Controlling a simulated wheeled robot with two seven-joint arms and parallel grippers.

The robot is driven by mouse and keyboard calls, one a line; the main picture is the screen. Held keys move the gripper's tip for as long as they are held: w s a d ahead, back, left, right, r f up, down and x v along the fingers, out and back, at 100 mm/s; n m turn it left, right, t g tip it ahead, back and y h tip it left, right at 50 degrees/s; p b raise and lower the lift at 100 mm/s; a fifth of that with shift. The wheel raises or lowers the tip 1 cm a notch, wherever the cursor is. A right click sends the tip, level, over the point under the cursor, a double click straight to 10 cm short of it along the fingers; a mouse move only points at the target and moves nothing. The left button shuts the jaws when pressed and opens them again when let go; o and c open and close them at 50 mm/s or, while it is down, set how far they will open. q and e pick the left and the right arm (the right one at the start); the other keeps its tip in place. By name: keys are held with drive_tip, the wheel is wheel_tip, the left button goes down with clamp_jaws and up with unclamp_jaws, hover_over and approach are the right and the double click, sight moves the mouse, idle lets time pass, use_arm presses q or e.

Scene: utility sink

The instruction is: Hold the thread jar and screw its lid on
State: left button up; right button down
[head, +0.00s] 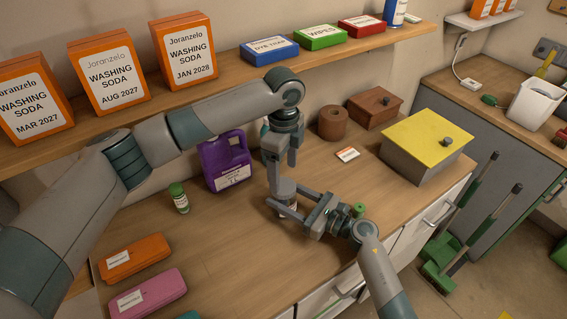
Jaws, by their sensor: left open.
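The thread jar (291,207) stands on the wooden worktop near its middle, mostly hidden by my grippers. A grey round top, which looks like its lid (284,188), shows at its upper end; I cannot tell whether it is seated or threaded on. My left gripper (283,178) points down from above, its fingers open right at the grey top. My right gripper (287,201) reaches in from the lower right, its two fingers on either side of the jar and apparently shut on it. The contact itself is partly hidden.
Orange (134,258) and pink (147,293) cases lie at front left. A shelf (330,48) overhangs the back.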

sight(283, 186)
use_arm(q)
drive_tip(key=n, duration=0.2)
drive_tip(key=r+n, duration=0.1)
drive_tip(key=n, duration=0.5)
drive_tip(key=shift+r+n, duration=0.4)
drive_tip(key=n, duration=0.4)
drive_tip(key=shift+r, duration=0.4)
drive_tip(key=n, duration=0.3)
drive_tip(key=shift+r+n, duration=0.35)
drive_tip(key=shift+n, duration=0.05)
drive_tip(key=shift+f, duration=4)
drive_tip(key=c, duration=1.2)
